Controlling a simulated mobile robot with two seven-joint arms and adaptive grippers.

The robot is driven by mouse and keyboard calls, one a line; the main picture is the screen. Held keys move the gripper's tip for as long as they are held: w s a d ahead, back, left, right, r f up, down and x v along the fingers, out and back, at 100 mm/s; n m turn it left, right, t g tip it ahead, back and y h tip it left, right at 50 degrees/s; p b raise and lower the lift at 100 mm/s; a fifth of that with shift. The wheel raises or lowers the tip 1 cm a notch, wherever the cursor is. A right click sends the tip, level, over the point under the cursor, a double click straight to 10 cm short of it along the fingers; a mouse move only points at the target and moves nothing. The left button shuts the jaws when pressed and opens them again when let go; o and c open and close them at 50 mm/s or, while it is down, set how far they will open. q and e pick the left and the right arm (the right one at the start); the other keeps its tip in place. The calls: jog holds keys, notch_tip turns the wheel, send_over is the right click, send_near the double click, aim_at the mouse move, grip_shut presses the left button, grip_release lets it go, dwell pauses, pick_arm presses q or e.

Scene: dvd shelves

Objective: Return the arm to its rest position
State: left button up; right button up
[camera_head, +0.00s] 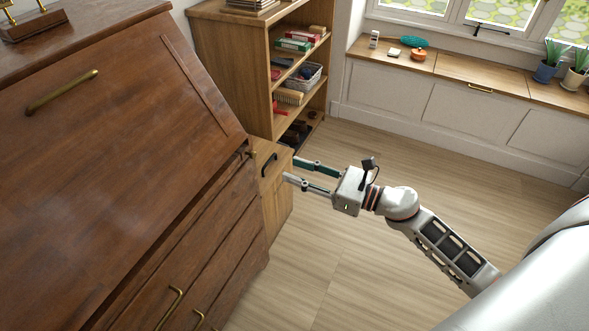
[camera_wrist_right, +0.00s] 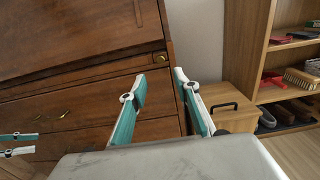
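My right gripper (camera_head: 290,169) is in the middle of the head view, its arm reaching in from the lower right. Its two teal-and-grey fingers are apart with nothing between them. The fingertips point at the gap between the dark wooden bureau (camera_head: 110,150) and the small wooden cabinet (camera_head: 277,205); I cannot tell whether they touch either. In the right wrist view the same gripper (camera_wrist_right: 160,77) is open and empty before the bureau drawers. My left gripper (camera_wrist_right: 36,143) shows at that view's left edge, fingers apart and empty; it is out of the head view.
A wooden shelf unit (camera_head: 228,75) with boxes and a basket (camera_head: 302,77) stands behind. The small cabinet has a black handle (camera_head: 269,164). A window bench (camera_head: 455,70) holds plants and small items. The floor (camera_head: 400,165) around my right arm is clear.

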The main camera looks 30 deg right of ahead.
dwell(0.3)
